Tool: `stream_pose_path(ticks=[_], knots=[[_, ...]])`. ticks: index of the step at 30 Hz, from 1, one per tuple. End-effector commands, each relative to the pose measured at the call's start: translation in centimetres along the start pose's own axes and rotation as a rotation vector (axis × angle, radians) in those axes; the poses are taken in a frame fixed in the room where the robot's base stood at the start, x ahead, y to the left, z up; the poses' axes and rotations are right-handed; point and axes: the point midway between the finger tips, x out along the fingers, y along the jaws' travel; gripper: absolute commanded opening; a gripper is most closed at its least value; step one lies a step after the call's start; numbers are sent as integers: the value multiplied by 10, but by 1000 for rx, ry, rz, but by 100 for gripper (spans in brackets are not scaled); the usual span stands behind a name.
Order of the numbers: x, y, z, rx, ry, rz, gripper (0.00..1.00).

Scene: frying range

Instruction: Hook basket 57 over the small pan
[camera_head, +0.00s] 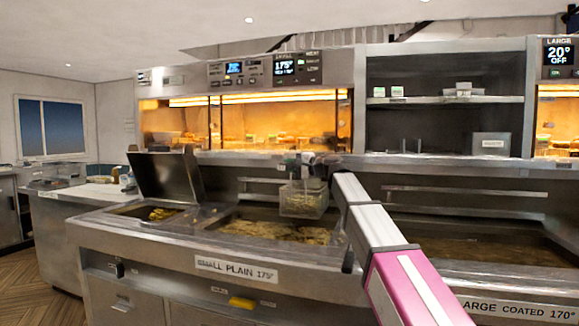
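A wire basket (304,199) hangs in the air over the right part of the small pan (240,215), in front of the pan's back wall. I cannot read a number on it, or tell what is in it. My gripper (307,168) is at the top of the basket at the end of my arm. It appears to be shut on the basket, though the fingers are small and blurred. The small pan holds golden-brown oil or food, and its front carries a label (236,269) reading "SMALL PLAIN 175°". My arm covers the pan's right end.
A raised metal lid (165,178) stands open over a smaller well (148,212) on the left. The large coated pan (480,250) lies to the right, beyond my arm. Lit warming cabinets (245,125) and a shelf (445,99) rise behind the range.

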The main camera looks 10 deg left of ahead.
Motion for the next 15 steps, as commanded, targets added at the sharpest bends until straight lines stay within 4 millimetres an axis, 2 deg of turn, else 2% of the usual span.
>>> stream_pose_path(ticks=[15], knots=[[0, 9, 0, -2, 1, -1, 0]])
